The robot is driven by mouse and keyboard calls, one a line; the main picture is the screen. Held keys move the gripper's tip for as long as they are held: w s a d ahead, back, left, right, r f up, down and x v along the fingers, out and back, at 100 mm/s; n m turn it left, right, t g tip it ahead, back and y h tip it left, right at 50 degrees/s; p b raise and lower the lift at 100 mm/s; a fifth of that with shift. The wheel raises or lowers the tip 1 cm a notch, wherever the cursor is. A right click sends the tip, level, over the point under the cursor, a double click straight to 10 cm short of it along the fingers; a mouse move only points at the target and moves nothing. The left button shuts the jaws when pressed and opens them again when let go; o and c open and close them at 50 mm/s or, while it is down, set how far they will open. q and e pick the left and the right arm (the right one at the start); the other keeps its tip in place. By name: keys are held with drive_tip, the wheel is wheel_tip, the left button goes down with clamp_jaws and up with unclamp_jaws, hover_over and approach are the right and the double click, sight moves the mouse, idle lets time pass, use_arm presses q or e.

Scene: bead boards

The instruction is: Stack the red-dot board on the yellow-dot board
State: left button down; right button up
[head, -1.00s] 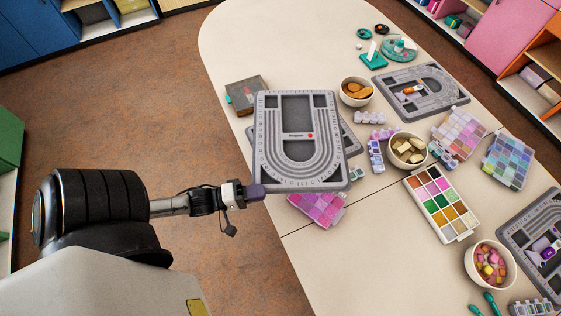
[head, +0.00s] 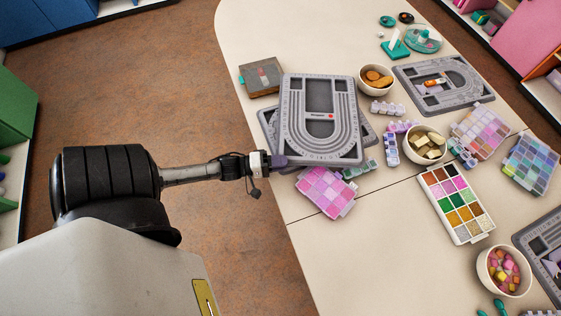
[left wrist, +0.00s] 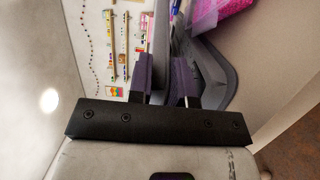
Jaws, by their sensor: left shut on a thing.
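The red-dot board (head: 319,152), a grey bead board with a small red dot near its middle, is held level by its near left corner. My left gripper (head: 279,161) is shut on that edge; its purple fingers (left wrist: 166,82) show on either side of the board in the left wrist view. Another grey board (head: 267,122) lies beneath it on the table, turned slightly differently, mostly covered; its dot is hidden. In the left wrist view a thin gap shows between the held board (left wrist: 161,45) and the lower board (left wrist: 215,78). My right gripper is out of view.
A pink bead case (head: 325,192) sits close to the near edge of the boards, a dark box (head: 260,78) behind left. Small bead strips (head: 391,149), bowls (head: 424,145) and another grey board (head: 445,84) stand to the right.

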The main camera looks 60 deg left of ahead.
use_arm(q)
drive_tip(key=shift+f, duration=0.55)
drive_tip(key=shift+f, duration=0.5)
drive_tip(key=c, duration=1)
unclamp_jaws()
drive_tip(key=shift+c, duration=0.2)
drive_tip(key=shift+r, duration=0.35)
drive_tip(key=shift+s+r, duration=0.2)
drive_tip(key=shift+r, duration=0.1)
drive_tip(key=p+v, duration=0.1)
drive_tip(key=v, duration=1)
drive_tip(key=shift+s+a, duration=0.2)
drive_tip(key=shift+s, duration=0.05)
